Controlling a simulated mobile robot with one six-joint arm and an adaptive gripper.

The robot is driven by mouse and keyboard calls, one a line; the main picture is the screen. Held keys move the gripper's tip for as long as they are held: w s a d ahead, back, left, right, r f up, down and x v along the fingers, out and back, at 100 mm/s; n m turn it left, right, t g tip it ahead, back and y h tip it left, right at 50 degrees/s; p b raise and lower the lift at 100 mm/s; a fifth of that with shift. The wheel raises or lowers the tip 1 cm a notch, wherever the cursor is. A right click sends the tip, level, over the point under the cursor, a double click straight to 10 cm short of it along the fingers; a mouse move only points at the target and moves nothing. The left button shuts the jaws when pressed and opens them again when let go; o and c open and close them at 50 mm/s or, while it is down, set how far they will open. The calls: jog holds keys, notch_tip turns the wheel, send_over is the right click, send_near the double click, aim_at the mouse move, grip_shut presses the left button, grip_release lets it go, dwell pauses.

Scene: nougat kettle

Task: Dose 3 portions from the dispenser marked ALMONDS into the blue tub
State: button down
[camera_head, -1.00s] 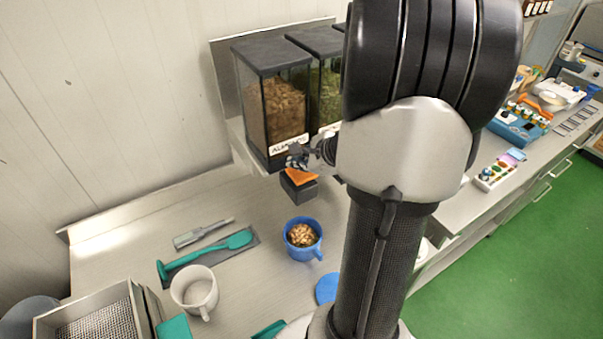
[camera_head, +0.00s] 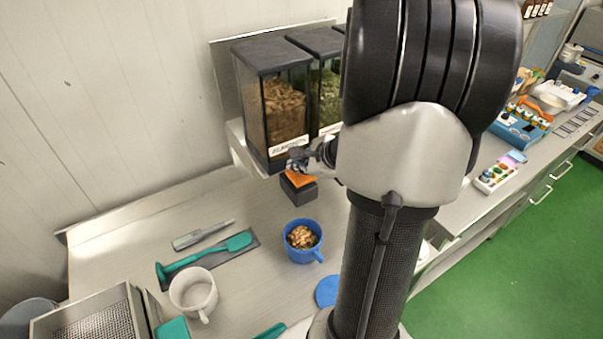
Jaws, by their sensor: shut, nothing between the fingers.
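The dispenser marked ALMONDS (camera_head: 280,105) is a clear bin with a dark lid, filled with brown nuts, on a raised shelf at the back. An orange lever (camera_head: 300,179) and a dark outlet block (camera_head: 298,191) are at its front base. My gripper (camera_head: 296,163) is shut and empty at the orange lever, against it or just above it; the exact contact is too small to tell. The blue tub (camera_head: 304,252) stands upright on the worktop below and in front of the outlet, with brown nut pieces inside.
A second dispenser (camera_head: 328,95) with green contents stands right of ALMONDS. A white mug (camera_head: 194,292), a teal spatula (camera_head: 205,255) on a dark mat and a metal tray with a perforated base (camera_head: 85,320) lie left. A blue disc (camera_head: 327,291) lies near the tub.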

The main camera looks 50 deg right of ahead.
aim_at(299, 175)
jog(key=shift+f+b, duration=0.7)
dwell(0.5)
jog(key=shift+r, duration=0.1)
jog(key=shift+r+p, duration=1.15)
jog(key=shift+r, duration=0.2)
jog(key=shift+r, duration=0.1)
notch_tip(299, 175, up, 5)
jog(key=p, duration=0.4)
jog(key=shift+w, duration=0.1)
dwell(1.9)
